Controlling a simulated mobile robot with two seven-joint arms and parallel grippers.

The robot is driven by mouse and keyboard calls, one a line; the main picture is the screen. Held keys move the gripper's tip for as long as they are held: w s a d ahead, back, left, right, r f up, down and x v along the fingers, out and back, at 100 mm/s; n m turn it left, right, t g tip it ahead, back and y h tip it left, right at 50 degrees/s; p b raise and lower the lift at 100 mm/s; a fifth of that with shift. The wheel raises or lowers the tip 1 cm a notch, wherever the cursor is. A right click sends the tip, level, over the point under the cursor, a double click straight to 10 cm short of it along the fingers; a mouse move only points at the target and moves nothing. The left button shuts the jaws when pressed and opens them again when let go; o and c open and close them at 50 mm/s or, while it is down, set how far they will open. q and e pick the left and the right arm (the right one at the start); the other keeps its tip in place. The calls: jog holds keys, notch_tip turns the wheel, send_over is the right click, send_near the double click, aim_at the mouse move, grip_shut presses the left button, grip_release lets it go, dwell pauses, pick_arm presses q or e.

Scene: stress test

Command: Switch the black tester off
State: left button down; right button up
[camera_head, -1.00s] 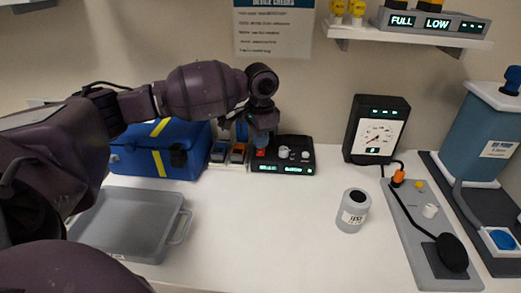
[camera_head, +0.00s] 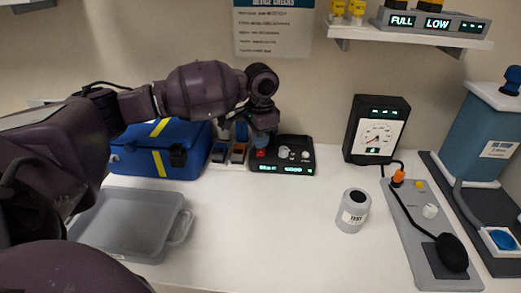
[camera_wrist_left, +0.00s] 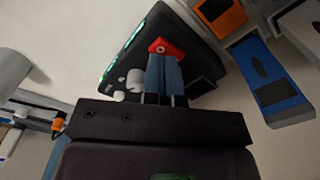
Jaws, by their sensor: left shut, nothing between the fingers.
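The black tester (camera_head: 296,150) stands at the back of the bench, with lit green displays on its front edge and pale knobs on top. It also shows tilted in the left wrist view (camera_wrist_left: 178,22). Its red switch (camera_wrist_left: 166,46) is at one end of the top and shows in the head view too (camera_head: 261,154). My left gripper (camera_wrist_left: 164,60) is shut and empty, with its blue-grey fingertips right at the red switch. They look to be touching it, but the contact is partly hidden. My right gripper is not in view.
Blue and orange devices (camera_head: 238,152) stand close left of the tester, beside a blue case (camera_head: 140,154). A grey tray (camera_head: 125,228) lies at front left. The middle bench is clear.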

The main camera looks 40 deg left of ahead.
aim_at(261, 153)
pick_arm(q)
jog(key=shift+f, duration=0.3)
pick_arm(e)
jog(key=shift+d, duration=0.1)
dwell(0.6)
pick_arm(q)
jog(key=shift+f, duration=0.45)
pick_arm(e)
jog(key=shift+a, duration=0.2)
pick_arm(q)
jog(key=shift+f, duration=0.35)
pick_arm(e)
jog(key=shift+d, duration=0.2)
pick_arm(q)
jog(key=shift+f, duration=0.35)
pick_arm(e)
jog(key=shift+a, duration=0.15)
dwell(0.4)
pick_arm(q)
jog(key=shift+r+p, duration=0.55)
jog(key=shift+r, duration=0.25)
jog(key=shift+r+p, duration=2)
jog(key=shift+r, duration=0.75)
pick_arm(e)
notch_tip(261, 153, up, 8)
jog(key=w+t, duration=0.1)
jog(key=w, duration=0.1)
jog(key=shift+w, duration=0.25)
